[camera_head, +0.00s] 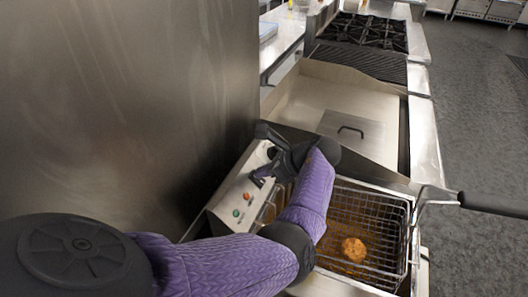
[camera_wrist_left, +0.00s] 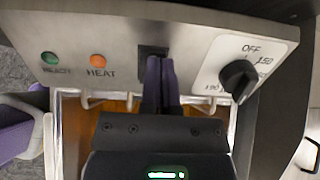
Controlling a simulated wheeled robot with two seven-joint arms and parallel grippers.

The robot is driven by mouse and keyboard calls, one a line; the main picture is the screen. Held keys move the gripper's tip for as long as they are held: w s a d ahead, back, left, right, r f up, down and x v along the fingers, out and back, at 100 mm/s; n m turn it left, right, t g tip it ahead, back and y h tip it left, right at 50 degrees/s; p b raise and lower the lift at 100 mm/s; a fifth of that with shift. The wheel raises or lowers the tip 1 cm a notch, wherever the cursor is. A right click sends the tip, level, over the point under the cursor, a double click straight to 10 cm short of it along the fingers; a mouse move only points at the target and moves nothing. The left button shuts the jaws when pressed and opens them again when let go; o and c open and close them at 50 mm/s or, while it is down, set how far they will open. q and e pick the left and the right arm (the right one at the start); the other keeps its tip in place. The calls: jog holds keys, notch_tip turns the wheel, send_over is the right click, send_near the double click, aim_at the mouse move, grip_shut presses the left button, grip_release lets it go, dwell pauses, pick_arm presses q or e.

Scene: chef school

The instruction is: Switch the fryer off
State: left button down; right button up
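The fryer's slanted control panel (camera_head: 238,198) is left of the oil well in the head view. In the left wrist view the panel (camera_wrist_left: 120,45) carries a green READY light (camera_wrist_left: 50,58), an orange HEAT light (camera_wrist_left: 98,60), a black switch (camera_wrist_left: 152,49) and a black dial (camera_wrist_left: 239,78) on a white scale with OFF at its top. The dial's exact setting is hard to read. My left gripper (camera_wrist_left: 161,66) has its fingers together, with nothing seen between them. Its tips are in front of the black switch and partly hide it; contact cannot be told. My right gripper is out of view.
A wire basket (camera_head: 345,195) with a browned piece of food (camera_head: 354,249) hangs in the fryer, its black handle (camera_head: 492,205) sticking out right. A steel wall (camera_head: 120,100) stands close on the left. A flat steel griddle (camera_head: 340,95) and burners (camera_head: 365,32) lie beyond.

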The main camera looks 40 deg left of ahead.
pick_arm(q)
jog(key=shift+r+p, duration=0.75)
jog(key=shift+p, duration=0.35)
jog(key=p+v, duration=0.1)
jog(key=v, duration=0.9)
jog(key=shift+s+f, duration=0.15)
jog(key=shift+f, duration=0.05)
